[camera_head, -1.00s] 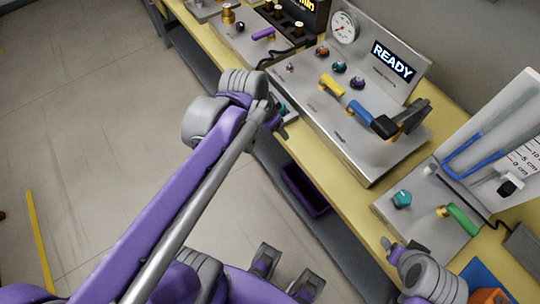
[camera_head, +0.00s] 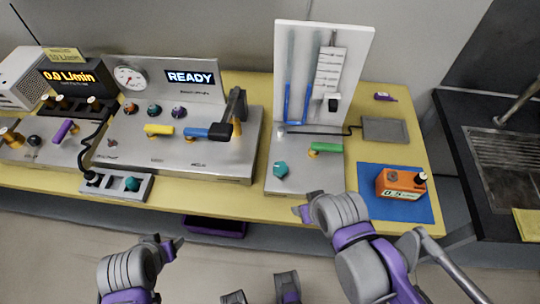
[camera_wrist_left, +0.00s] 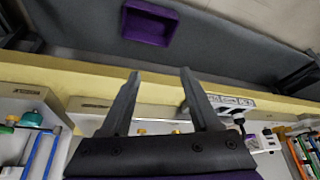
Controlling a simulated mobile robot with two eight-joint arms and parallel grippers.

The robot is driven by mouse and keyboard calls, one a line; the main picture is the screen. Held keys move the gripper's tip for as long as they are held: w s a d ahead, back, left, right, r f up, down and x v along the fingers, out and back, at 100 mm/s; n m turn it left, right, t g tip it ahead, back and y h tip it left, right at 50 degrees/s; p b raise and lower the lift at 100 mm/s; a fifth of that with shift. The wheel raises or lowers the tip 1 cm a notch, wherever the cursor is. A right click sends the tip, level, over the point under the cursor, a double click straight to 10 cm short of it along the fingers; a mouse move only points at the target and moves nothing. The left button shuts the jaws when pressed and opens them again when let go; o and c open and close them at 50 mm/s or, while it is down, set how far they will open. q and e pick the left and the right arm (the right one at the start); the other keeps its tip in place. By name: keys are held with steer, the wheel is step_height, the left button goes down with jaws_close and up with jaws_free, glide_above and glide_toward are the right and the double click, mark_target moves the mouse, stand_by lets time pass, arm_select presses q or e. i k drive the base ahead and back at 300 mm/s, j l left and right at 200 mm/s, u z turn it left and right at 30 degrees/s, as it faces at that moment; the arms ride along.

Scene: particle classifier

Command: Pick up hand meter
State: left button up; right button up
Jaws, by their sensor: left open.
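The hand meter appears to be the orange box (camera_head: 397,184) with a black knob and a small display, lying on a blue mat (camera_head: 372,205) at the right end of the yellow bench in the head view. My left gripper (camera_head: 174,248) is in front of the bench at the lower left, far from the meter. Its two dark fingers (camera_wrist_left: 160,95) stand apart and empty in the left wrist view, facing the bench's front edge. My right gripper (camera_head: 303,212) is at the bench's front edge, left of the meter and apart from it; its finger gap is not clear.
A console (camera_head: 180,140) with levers and a READY display fills the bench's middle left. An upright tube panel (camera_head: 310,70) stands left of the meter. A grey pad (camera_head: 385,129) lies behind the mat. A sink (camera_head: 505,150) is at the far right. A purple bin (camera_head: 216,227) sits below.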

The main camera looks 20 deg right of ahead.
mark_target(394, 184)
steer(key=l+z, duration=0.1)
steer(key=z, duration=0.35)
steer(key=k+l+z, duration=0.1)
steer(key=z, duration=0.3)
steer(key=l+z, duration=0.15)
steer(key=z, duration=0.3)
steer(key=l+z, duration=0.15)
steer(key=z, duration=0.3)
steer(key=i+l+z, duration=0.1)
steer(key=l+z, duration=0.2)
steer(key=i+l+z, duration=0.1)
steer(key=z, duration=0.25)
steer(key=l, duration=0.1)
